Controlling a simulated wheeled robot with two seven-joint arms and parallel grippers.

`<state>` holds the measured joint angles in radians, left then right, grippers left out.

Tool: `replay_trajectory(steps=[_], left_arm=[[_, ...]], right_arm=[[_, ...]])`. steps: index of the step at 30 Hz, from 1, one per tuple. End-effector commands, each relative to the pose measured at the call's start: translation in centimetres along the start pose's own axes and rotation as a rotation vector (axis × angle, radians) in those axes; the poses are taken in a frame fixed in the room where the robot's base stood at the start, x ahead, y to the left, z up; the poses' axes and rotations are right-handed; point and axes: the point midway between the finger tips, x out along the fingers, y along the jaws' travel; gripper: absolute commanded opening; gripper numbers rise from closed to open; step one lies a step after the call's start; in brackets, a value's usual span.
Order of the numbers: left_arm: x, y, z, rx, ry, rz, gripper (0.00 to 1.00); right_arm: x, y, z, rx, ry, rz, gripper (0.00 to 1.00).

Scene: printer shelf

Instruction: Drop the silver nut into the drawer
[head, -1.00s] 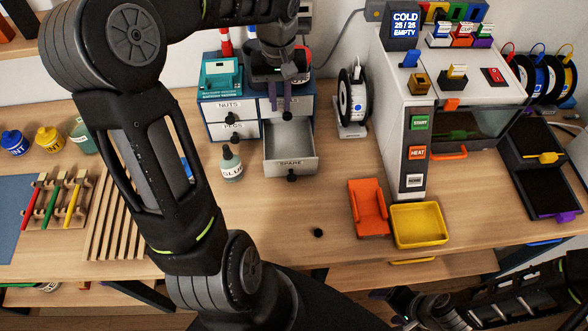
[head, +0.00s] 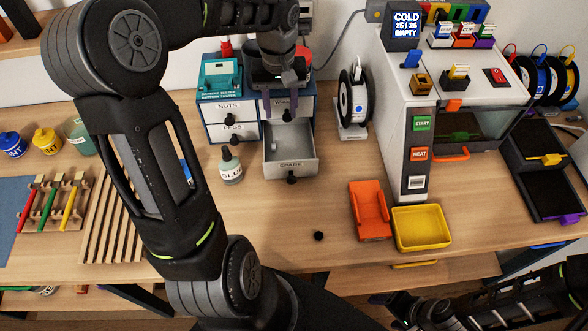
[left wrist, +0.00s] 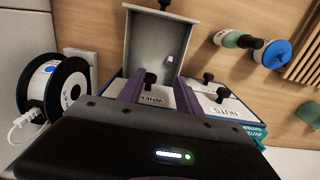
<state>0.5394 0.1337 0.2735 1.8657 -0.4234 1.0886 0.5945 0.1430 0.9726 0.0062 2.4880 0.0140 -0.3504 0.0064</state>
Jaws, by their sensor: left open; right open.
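The open drawer labelled SPARE (head: 291,168) sticks out of the small blue cabinet; it also shows in the left wrist view (left wrist: 150,15). A small pale silver piece, apparently the silver nut (left wrist: 170,59), lies inside the drawer on its floor, apart from the fingers. My left gripper (head: 281,106) is above the back of the drawer, in front of the drawer labelled WHITE. Its two purple fingers are spread and empty in the left wrist view (left wrist: 157,92). My right gripper (head: 388,304) is low at the bottom edge of the head view, away from the cabinet.
The glue bottle (head: 231,167) stands left of the open drawer. A white spool (head: 354,103) stands to its right. The table in front of the drawer is mostly clear.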

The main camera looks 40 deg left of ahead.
Motion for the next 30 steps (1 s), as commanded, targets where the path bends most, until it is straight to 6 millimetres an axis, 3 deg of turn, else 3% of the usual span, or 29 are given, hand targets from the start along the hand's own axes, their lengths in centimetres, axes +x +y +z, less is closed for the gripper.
replay_trajectory(steps=[8,21,30], left_arm=[[-1.1,0.0,-0.1,0.000,0.003,0.000,0.41],[-7.3,0.1,-0.1,0.001,0.003,0.001,0.41],[-7.8,0.0,0.0,0.000,0.000,0.000,0.41]], right_arm=[[0.3,0.1,0.0,0.000,0.001,-0.001,0.72],[1.2,0.3,-0.1,-0.002,0.004,-0.004,0.72],[1.1,0.3,-0.1,-0.003,0.004,-0.004,0.72]])
